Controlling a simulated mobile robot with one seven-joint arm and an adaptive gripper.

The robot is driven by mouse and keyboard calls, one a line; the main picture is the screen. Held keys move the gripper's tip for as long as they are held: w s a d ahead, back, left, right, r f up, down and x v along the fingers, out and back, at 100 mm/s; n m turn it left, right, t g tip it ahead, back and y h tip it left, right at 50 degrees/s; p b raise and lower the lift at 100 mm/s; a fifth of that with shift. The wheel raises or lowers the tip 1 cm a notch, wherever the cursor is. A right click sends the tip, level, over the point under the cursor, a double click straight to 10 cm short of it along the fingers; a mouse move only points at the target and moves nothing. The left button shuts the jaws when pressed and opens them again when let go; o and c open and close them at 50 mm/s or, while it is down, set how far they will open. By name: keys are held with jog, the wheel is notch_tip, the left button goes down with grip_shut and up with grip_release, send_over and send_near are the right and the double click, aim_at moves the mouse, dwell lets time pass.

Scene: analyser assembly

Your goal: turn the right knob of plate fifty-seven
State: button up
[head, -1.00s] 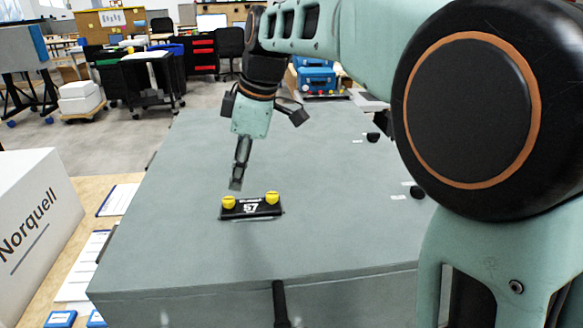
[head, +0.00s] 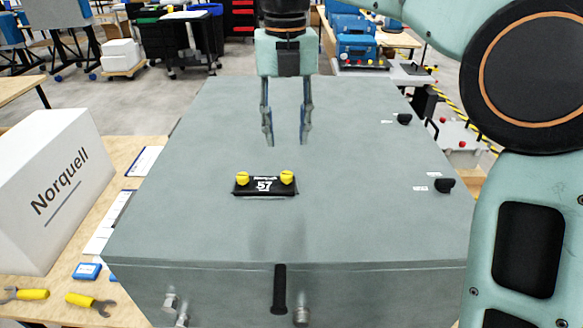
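Plate fifty-seven (head: 264,187) is a small black plate with a white "57" on the flat top of a large grey housing (head: 365,222). It bears two yellow knobs: the left knob (head: 242,179) and the right knob (head: 287,177). My gripper (head: 286,142) hangs above the housing top, farther back than the plate. Its two fingers point down and stand apart with nothing between them. It touches neither knob.
Two black knobs with white labels, a far one (head: 404,119) and a near one (head: 445,185), sit along the housing's right side. A black handle (head: 280,290) is on its front face. A white "Norquell" box (head: 48,195) stands at left. The housing top around the plate is clear.

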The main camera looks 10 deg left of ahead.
aim_at(287, 175)
notch_tip(287, 175, down, 10)
jog(key=shift+r+b, duration=0.15)
jog(key=shift+b, duration=0.3)
grip_shut()
